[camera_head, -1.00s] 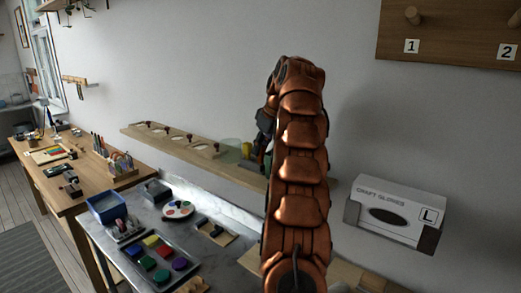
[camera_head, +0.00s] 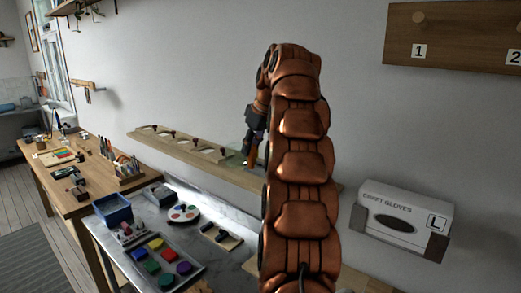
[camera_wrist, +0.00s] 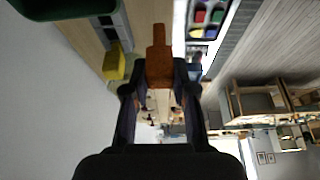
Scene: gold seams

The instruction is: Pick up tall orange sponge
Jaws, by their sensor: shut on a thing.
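The tall orange sponge (camera_wrist: 158,62) is upright-looking and narrower at one end in the wrist view, between the two dark fingers of my gripper (camera_wrist: 160,90). The gripper is shut on it. In the head view my gripper (camera_head: 255,135) shows left of my copper-coloured arm, with the orange sponge (camera_head: 251,158) below it, in front of the wall shelf. Whether the sponge is clear of the shelf is hard to tell.
A yellow block (camera_wrist: 115,62) and a green object (camera_wrist: 65,8) are near the sponge in the wrist view. The wooden wall shelf (camera_head: 180,152) runs behind. A tray of coloured blocks (camera_head: 190,275) lies on the grey bench. A glove box (camera_head: 405,216) hangs at right.

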